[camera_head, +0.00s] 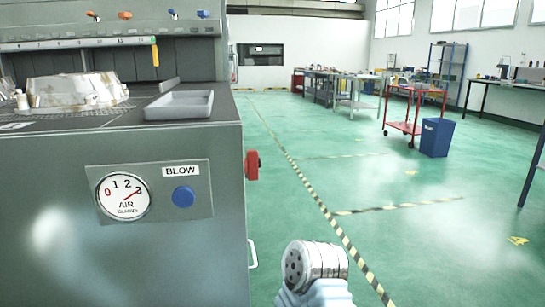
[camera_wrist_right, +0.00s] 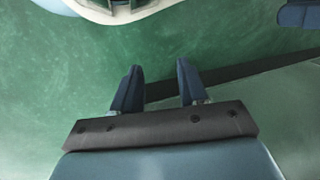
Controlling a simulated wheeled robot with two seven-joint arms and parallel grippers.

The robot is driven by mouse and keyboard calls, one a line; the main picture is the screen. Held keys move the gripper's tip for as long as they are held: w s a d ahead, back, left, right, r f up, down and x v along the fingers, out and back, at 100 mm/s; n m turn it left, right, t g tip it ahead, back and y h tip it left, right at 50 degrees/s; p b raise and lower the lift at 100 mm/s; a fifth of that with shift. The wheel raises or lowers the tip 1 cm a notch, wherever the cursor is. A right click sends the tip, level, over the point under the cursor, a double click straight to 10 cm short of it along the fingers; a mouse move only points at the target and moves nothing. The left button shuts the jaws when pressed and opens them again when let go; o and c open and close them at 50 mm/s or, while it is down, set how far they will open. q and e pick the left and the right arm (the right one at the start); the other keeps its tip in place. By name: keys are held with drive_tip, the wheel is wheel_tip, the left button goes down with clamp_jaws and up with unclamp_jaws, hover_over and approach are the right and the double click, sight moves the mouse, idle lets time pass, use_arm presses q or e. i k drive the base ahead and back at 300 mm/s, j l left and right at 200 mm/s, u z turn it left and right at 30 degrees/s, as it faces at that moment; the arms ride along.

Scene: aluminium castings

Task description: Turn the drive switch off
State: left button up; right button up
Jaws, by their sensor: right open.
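A red switch-like part (camera_head: 252,165) sticks out from the right side of the grey machine cabinet (camera_head: 120,250). I see no label on it and cannot tell its position or whether it is the drive switch. My right gripper (camera_wrist_right: 158,85) shows in the right wrist view with its two dark fingers apart and nothing between them. Only a silvery link of my arm shows in the head view, at the bottom, right of the cabinet; the gripper itself is out of that view. My left gripper is not in view.
The cabinet's front has a round air gauge (camera_head: 123,197) and a blue BLOW button (camera_head: 183,196). A grey tray (camera_head: 180,105) and a pale casting (camera_head: 75,90) are on top. Green floor lies open to the right. A red cart (camera_head: 405,127) and a blue bin (camera_head: 437,138) stand farther back.

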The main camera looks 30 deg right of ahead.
sight(251, 162)
drive_tip(key=l+u, duration=0.4)
drive_tip(key=l, duration=0.65)
drive_tip(key=l+u, duration=0.4)
drive_tip(key=l, duration=0.7)
drive_tip(key=k+l, duration=0.1)
drive_tip(key=l, duration=0.25)
drive_tip(key=k+l+u, duration=0.15)
drive_tip(key=l, duration=0.2)
drive_tip(key=l+u, duration=0.25)
